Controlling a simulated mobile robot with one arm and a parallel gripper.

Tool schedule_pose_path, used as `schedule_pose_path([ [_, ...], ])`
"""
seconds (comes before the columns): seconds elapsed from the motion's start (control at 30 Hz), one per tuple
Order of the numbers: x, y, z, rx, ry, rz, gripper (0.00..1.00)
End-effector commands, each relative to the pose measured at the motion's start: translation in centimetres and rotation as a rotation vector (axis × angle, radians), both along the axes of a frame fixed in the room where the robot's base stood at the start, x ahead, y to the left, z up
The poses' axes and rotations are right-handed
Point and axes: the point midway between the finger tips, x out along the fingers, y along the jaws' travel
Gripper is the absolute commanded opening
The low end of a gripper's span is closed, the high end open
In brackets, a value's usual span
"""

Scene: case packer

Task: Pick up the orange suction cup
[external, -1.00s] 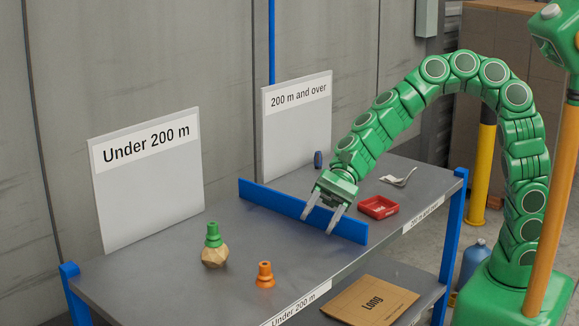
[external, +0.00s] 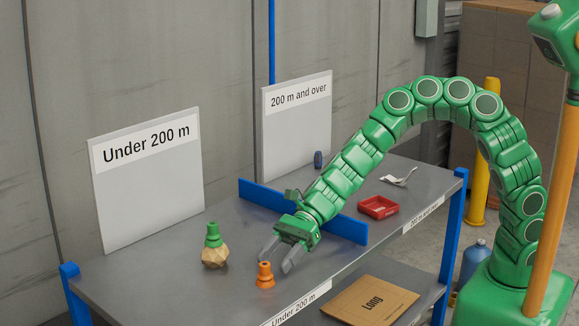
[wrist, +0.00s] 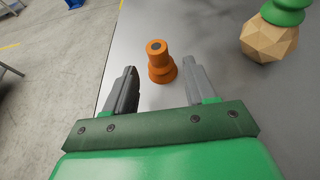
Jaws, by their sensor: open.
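The orange suction cup (external: 265,275) stands upright on the grey table, in the "Under 200 m" half near the front edge. It also shows in the wrist view (wrist: 160,62), ahead of and between the lines of my two fingers. My gripper (external: 276,262) is open and empty, low over the table just behind the cup in the external view. In the wrist view the fingertips (wrist: 163,76) lie close to the cup's base on either side, with gaps between.
A green suction cup on a faceted wooden piece (external: 214,247) stands left of the orange cup. A blue divider (external: 345,226) crosses the table under my arm. A red tray (external: 378,208) and a dark blue object (external: 318,159) lie beyond it. The table's front edge is close.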

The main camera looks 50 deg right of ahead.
Motion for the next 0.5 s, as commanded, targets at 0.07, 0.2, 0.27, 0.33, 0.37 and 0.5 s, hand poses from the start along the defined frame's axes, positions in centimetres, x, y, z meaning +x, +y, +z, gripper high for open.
schedule_pose_path([
  [0.07, 0.0, 0.3, -0.1, 0.0, -0.001, 0.0, 0.56],
  [0.2, -0.2, 1.5, -0.6, -0.001, -0.002, 0.002, 0.56],
  [0.27, -0.2, 2.0, -0.8, 0.0, -0.002, 0.001, 0.56],
  [0.33, -0.3, 2.7, -1.0, 0.001, -0.002, 0.0, 0.56],
  [0.37, -0.3, 3.0, -1.1, 0.001, -0.002, 0.0, 0.56],
  [0.5, -0.3, 4.1, -1.5, 0.001, -0.002, 0.0, 0.56],
])
